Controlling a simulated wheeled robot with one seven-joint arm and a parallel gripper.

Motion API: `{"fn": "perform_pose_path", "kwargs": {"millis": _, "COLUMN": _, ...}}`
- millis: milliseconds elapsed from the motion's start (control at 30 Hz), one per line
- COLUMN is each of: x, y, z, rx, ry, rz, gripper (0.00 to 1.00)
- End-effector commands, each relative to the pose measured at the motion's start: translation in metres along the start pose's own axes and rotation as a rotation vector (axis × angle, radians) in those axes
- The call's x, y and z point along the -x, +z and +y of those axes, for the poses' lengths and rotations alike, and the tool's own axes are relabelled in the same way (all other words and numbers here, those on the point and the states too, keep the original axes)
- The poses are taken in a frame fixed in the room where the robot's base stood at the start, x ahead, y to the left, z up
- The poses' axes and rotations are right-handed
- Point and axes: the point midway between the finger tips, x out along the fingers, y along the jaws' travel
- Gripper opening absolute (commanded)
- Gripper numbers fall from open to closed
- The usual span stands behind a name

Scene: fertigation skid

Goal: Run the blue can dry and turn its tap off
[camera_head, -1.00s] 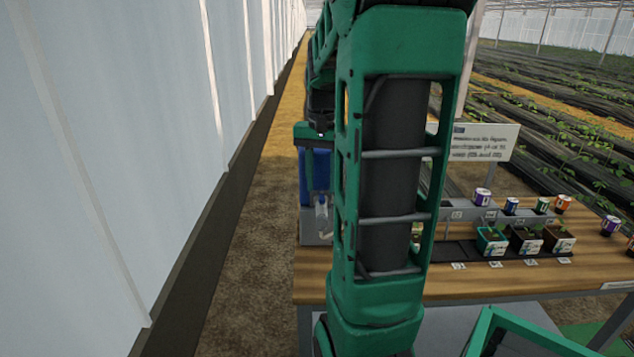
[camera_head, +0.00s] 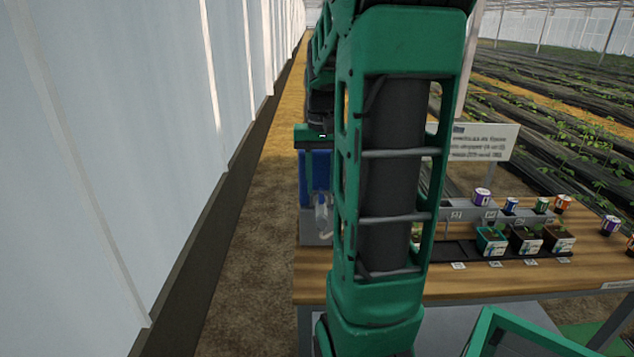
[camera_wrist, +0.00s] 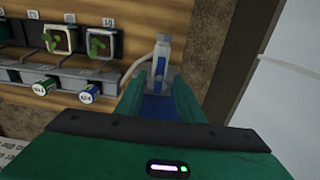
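The blue can (camera_head: 315,172) stands at the left end of the bench in the head view, partly hidden behind my arm. My gripper (camera_head: 318,138) is at its top. In the wrist view, the can's blue body (camera_wrist: 158,108) fills the gap between the two green fingers of my gripper (camera_wrist: 160,92), which appear closed on it. A small clear bottle (camera_wrist: 161,62) with a blue and white label stands just beyond the fingers. It also shows below the can in the head view (camera_head: 321,214). I cannot make out the can's tap or any liquid level.
Potted seedlings (camera_head: 525,240) stand in a dark tray on the wooden bench (camera_head: 470,283). Several small coloured cans (camera_head: 511,206) line a grey rail behind them. A thin white hose (camera_wrist: 133,68) runs from the bottle to the left. A white wall (camera_head: 120,160) borders the walkway.

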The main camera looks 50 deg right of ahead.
Motion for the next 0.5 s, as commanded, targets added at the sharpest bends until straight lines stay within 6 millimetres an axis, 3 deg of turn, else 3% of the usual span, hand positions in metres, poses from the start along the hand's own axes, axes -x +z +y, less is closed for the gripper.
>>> {"fn": "perform_pose_path", "kwargs": {"millis": 500, "x": -0.035, "y": 0.001, "z": 0.001, "rx": 0.0, "ry": 0.0, "rz": -0.002, "gripper": 0.34}}
